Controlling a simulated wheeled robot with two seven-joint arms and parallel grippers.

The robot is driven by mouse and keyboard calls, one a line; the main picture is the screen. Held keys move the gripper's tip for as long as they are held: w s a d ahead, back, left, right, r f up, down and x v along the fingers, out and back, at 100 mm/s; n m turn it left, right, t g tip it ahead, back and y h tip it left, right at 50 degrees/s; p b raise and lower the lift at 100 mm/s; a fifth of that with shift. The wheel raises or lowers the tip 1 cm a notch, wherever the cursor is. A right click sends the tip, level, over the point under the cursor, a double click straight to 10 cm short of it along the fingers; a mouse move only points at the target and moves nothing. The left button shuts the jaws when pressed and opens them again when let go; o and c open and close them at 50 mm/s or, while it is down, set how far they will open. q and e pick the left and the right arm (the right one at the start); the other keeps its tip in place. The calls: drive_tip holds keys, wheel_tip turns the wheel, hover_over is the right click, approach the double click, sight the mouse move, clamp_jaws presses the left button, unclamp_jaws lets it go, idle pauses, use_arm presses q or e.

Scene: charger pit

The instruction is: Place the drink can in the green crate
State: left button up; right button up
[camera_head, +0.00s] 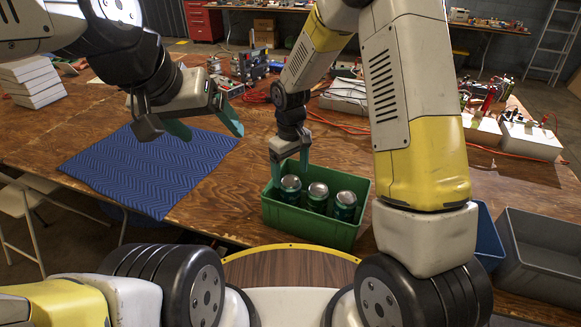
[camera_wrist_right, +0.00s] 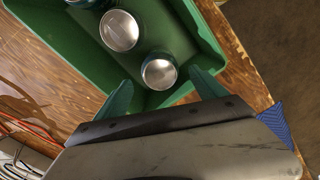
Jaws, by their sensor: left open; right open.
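The green crate (camera_head: 309,226) stands at the table's near edge in the head view and also shows in the right wrist view (camera_wrist_right: 198,50). Three teal drink cans with silver tops stand upright inside it in a row: the left can (camera_head: 290,190), the middle can (camera_head: 317,197) and the right can (camera_head: 344,206). My right gripper (camera_head: 289,172) is open at the crate's far left side. In the right wrist view its teal fingertips (camera_wrist_right: 162,92) lie either side of the nearest can (camera_wrist_right: 159,72), apart from it. My left gripper (camera_head: 207,130) is open and empty above the blue mat.
A blue mat (camera_head: 150,165) lies flat on the wooden table (camera_head: 220,205), with nothing on it. A grey bin (camera_head: 540,255) and a blue bin (camera_head: 487,238) stand right of the crate. Red cables (camera_head: 335,122) and electronics lie farther back. White boxes (camera_head: 32,80) are stacked at left.

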wheel_tip(320, 180, up, 3)
drive_tip(key=shift+r, duration=0.15)
drive_tip(key=s+d+r+m+t, duration=0.1)
drive_tip(key=s+d+r, duration=0.15)
drive_tip(key=r, duration=0.35)
drive_tip(key=s+d+r+m+t+y, duration=0.1)
drive_tip(key=s+d+r+m, duration=0.1)
drive_tip(key=d+r, duration=0.25)
drive_tip(key=s+d+r+m+t, duration=0.1)
drive_tip(key=s+d+r, duration=0.15)
drive_tip(key=r, duration=0.35)
drive_tip(key=s+d+r+m+t, duration=0.1)
drive_tip(key=s+d+r, duration=0.1)
drive_tip(key=s, duration=0.4)
drive_tip(key=s+d+r+m+t+y, duration=0.1)
drive_tip(key=s+d+r+m+t, duration=0.1)
drive_tip(key=s+r, duration=0.3)
drive_tip(key=shift+s+d, duration=0.4)
drive_tip(key=shift+s, duration=0.45)
